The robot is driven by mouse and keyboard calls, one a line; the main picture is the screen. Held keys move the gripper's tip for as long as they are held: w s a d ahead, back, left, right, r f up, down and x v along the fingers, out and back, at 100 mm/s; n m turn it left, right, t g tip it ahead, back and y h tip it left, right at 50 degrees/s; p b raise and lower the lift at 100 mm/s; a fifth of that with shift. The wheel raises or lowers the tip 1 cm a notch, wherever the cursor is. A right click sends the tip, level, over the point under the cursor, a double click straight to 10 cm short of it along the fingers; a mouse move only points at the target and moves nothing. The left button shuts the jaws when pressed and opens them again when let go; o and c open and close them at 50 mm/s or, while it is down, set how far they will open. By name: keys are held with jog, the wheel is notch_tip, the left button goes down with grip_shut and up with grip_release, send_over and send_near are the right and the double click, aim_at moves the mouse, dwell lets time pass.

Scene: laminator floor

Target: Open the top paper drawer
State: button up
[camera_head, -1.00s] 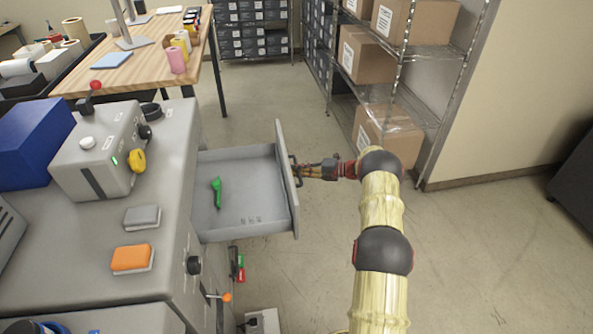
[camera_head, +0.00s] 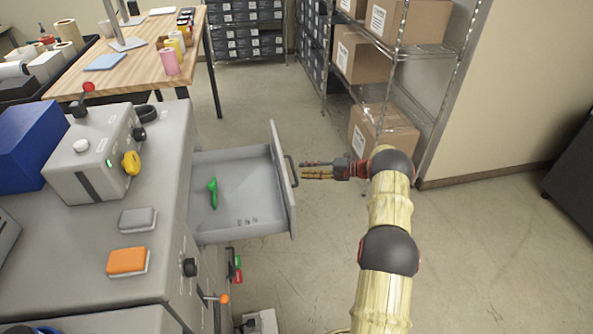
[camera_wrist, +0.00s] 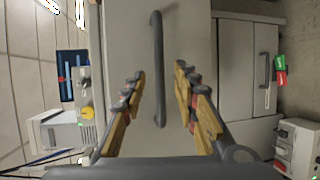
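The top paper drawer (camera_head: 240,222) is pulled well out of the grey machine cabinet in the head view. A green tool (camera_head: 213,193) lies inside it. Its dark bar handle (camera_head: 291,171) is on the front panel; it also shows in the wrist view (camera_wrist: 158,70), upright in the picture. In the wrist view my gripper (camera_wrist: 158,80) is open and empty, with one finger on each side of the handle's line.
A wire shelf with cardboard boxes (camera_head: 383,135) stands behind my arm. A lower drawer front (camera_wrist: 235,70) shows beside the open drawer in the wrist view. A wooden table (camera_head: 137,62) is at the back left. The floor right of the drawer is clear.

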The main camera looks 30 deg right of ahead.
jog(key=v, duration=0.5)
jog(key=shift+s+d, duration=0.25)
dwell(0.3)
